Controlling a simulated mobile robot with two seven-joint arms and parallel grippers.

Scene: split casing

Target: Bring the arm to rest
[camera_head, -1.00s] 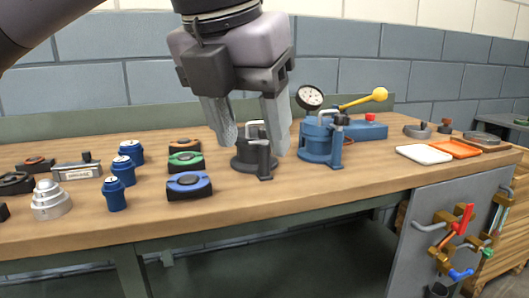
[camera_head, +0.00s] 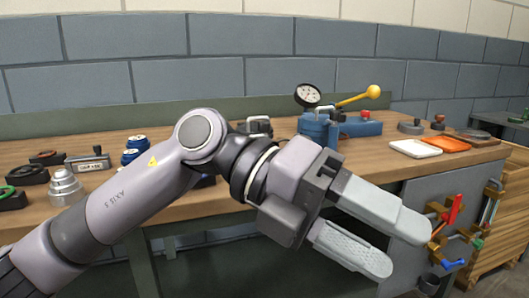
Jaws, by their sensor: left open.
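My left arm comes in from the lower left and crosses in front of the workbench (camera_head: 100,210). My left gripper (camera_head: 408,246) points to the lower right, in front of the bench's right end. Its two fingers are apart and nothing shows between them. My right gripper is not in view.
A blue press with a dial and yellow-knobbed lever (camera_head: 322,125) stands at the back. A white tray (camera_head: 415,148) and an orange tray (camera_head: 450,144) lie to its right. A silver stepped part (camera_head: 66,187) stands at left. A tool panel (camera_head: 415,195) hangs below the bench top.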

